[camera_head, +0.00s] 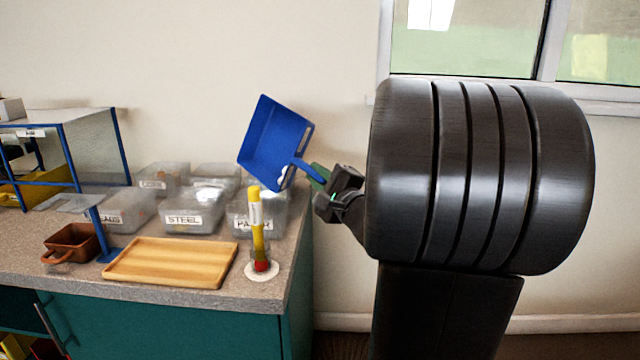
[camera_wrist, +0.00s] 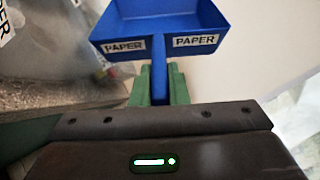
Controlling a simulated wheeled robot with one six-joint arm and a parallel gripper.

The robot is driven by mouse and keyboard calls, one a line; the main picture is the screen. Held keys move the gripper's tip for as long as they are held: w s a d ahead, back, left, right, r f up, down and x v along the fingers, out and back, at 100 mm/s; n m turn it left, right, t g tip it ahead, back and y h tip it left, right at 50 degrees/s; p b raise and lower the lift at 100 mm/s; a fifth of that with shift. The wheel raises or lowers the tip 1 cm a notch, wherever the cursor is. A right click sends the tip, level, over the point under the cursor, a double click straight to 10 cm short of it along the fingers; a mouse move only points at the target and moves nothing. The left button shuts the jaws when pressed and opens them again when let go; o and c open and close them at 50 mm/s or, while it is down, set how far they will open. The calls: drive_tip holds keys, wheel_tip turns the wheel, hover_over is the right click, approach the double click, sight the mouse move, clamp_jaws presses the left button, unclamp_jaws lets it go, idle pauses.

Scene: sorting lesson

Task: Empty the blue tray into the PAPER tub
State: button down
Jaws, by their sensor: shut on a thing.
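The blue tray (camera_head: 270,138) is held up over the right end of the counter, tipped steeply on its side. Its straight handle runs down right into my gripper (camera_head: 321,175), whose green fingers are shut on it. In the wrist view the blue tray (camera_wrist: 165,18) carries two PAPER labels, and the green fingers (camera_wrist: 158,86) clasp its handle. The tray's inside looks empty where visible; its lower corner is hard to make out. The clear PAPER tub (camera_head: 240,222) stands below the tray, its label partly hidden by a yellow tube.
The yellow tube (camera_head: 256,215) with a red bottom stands upright on a white round base before the PAPER tub. The STEEL tub (camera_head: 188,213) and other clear tubs stand left. A wooden tray (camera_head: 170,262) and brown scoop (camera_head: 75,243) lie in front. A blue-framed rack (camera_head: 70,165) is far left.

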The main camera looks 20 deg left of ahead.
drive_tip(key=shift+s+a+n+b, duration=0.2)
drive_tip(key=shift+s+n+b, duration=0.35)
drive_tip(key=shift+n+b, duration=0.4)
drive_tip(key=shift+s+a+r+n, duration=0.1)
drive_tip(key=shift+s+a+n, duration=0.05)
drive_tip(key=shift+s+n, duration=0.1)
drive_tip(key=s+a+n+y, duration=0.1)
drive_tip(key=s+a+n, duration=0.2)
drive_tip(key=n, duration=0.6)
drive_tip(key=shift+s+a+f+n, duration=0.25)
drive_tip(key=shift+s+a+n, duration=0.1)
drive_tip(key=shift+s, duration=1.05)
drive_tip(key=shift+w+r, duration=0.1)
